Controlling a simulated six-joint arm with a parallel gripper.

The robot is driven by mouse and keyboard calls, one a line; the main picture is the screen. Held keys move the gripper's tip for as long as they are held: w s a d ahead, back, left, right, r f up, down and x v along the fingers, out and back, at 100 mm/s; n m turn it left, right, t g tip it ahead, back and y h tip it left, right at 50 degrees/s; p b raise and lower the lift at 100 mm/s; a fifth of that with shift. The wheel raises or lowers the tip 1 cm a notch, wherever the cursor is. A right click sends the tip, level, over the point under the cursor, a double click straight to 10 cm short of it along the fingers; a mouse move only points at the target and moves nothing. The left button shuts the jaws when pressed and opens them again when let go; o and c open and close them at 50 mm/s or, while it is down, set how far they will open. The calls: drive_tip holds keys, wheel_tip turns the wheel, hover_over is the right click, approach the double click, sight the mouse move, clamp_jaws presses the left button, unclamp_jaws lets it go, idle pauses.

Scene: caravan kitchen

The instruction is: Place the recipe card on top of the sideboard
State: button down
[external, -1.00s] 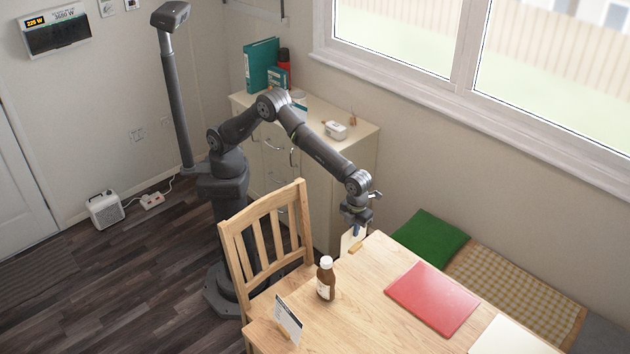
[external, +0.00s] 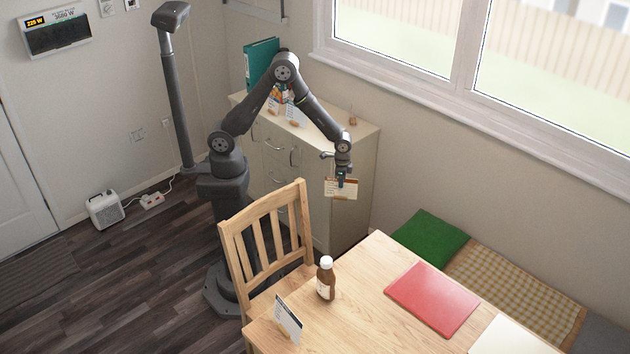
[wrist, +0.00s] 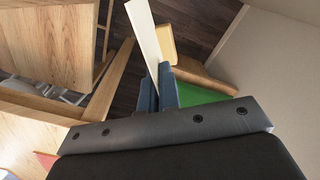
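The recipe card (external: 343,190), pale with a small wooden foot, hangs in my gripper (external: 341,179) in the external view. In the wrist view the white card (wrist: 144,42) stands edge-on between the blue fingers (wrist: 158,92), which are shut on it. Its wooden foot (wrist: 166,44) shows beside it. The cream sideboard (external: 362,165) stands behind my arm. My gripper and the card are in front of its right part, below the level of its top in the picture and apart from the table.
The sideboard top holds a teal binder (external: 262,62), a white card on a wooden foot (external: 296,114) and a small item (external: 352,118) near the back right. A chair (external: 262,230) and a table (external: 375,285) with a bottle (external: 326,280), another card (external: 288,318) and a red mat (external: 432,298) stand in front.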

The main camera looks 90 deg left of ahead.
drive_tip(key=shift+s+a+f+n, duration=0.15)
drive_tip(key=shift+s+a+n, duration=0.3)
drive_tip(key=shift+a, duration=0.15)
drive_tip(key=shift+s+a+f+n, duration=0.15)
drive_tip(key=shift+s+a+n, duration=0.2)
drive_tip(key=shift+a+n, duration=0.15)
drive_tip(key=w+d+r+m, duration=0.25)
drive_tip(key=d+m, duration=0.25)
drive_tip(key=d, duration=0.3)
drive_tip(key=w+d+r+m, duration=0.25)
drive_tip(key=d+m, duration=0.25)
drive_tip(key=d, duration=0.3)
drive_tip(key=w+d+r+m, duration=0.1)
drive_tip(key=w+d+m, duration=0.35)
drive_tip(key=d, duration=0.25)
drive_tip(key=s+d+r+m, duration=0.2)
drive_tip(key=d+m, duration=0.3)
drive_tip(key=d, duration=0.4)
drive_tip(key=s+d+r+m, duration=0.3)
drive_tip(key=d+r+m, duration=0.1)
drive_tip(key=d, duration=0.5)
drive_tip(key=s+d+r+m, duration=0.2)
drive_tip(key=d+m, duration=0.4)
drive_tip(key=d, duration=0.3)
drive_tip(key=shift+s+r, duration=0.2)
drive_tip(key=shift+r, duration=0.45)
